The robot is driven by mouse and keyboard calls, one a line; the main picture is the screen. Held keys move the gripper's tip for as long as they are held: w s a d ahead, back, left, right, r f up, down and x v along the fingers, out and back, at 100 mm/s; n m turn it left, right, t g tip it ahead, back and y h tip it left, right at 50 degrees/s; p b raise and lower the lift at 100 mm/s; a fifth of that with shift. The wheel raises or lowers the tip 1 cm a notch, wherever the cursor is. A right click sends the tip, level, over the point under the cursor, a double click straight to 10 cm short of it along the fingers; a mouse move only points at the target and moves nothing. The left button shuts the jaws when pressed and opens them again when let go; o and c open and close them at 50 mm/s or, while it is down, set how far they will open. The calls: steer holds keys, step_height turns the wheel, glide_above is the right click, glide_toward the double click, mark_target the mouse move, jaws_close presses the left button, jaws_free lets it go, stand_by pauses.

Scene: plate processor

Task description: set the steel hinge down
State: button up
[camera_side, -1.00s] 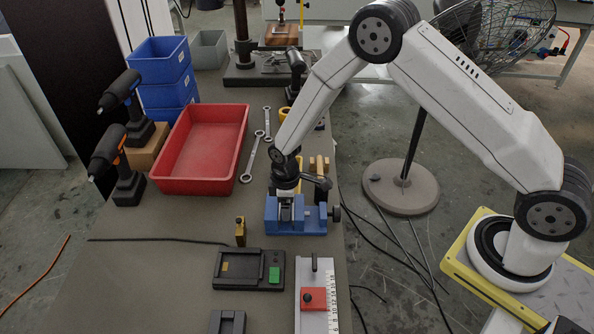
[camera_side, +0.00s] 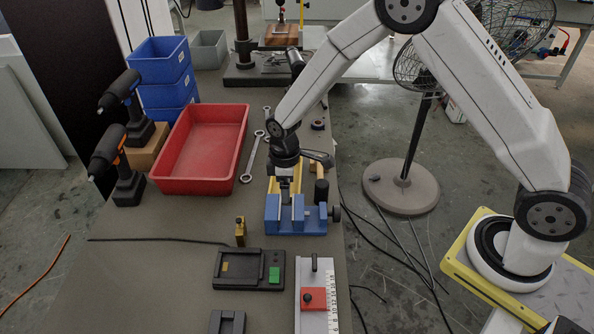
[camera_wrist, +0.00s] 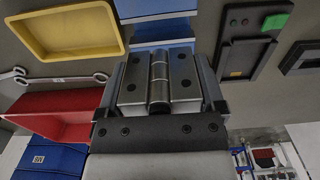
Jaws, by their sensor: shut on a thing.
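The steel hinge (camera_wrist: 186,77) is in the wrist view, two grey leaves with dark holes and a round barrel between them. My gripper (camera_wrist: 160,92) is shut on it, with a finger along each side. In the side view my gripper (camera_side: 284,189) points down above the left part of the blue vise (camera_side: 310,227). The hinge is small and mostly hidden there. I cannot tell whether its lower end touches the vise. Blue surfaces of the vise (camera_wrist: 155,30) show beyond the hinge in the wrist view.
A red tray (camera_side: 200,152) lies left of the vise, with wrenches (camera_side: 252,160) beside it. A yellow tray (camera_wrist: 68,34) is partly hidden behind my gripper in the side view. A black fixture with a green block (camera_side: 274,274) and a ruled slide (camera_side: 312,318) lie in front.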

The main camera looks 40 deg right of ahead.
steer(key=s+d+r, duration=0.2)
steer(key=s+d, duration=0.2)
steer(key=d, duration=0.3)
glide_toward(274, 187)
steer(key=shift+m, duration=0.3)
steer(key=s, duration=0.1)
steer(key=s+d+f, duration=0.2)
steer(key=s, duration=0.1)
steer(key=shift+d, duration=0.15)
steer(key=shift+w+f, duration=0.5)
steer(key=shift+w, duration=0.05)
steer(key=shift+w+f, duration=0.1)
steer(key=shift+f, duration=0.05)
steer(key=shift+w+f, duration=0.1)
steer(key=shift+f, duration=1.5)
steer(key=shift+f, duration=0.15)
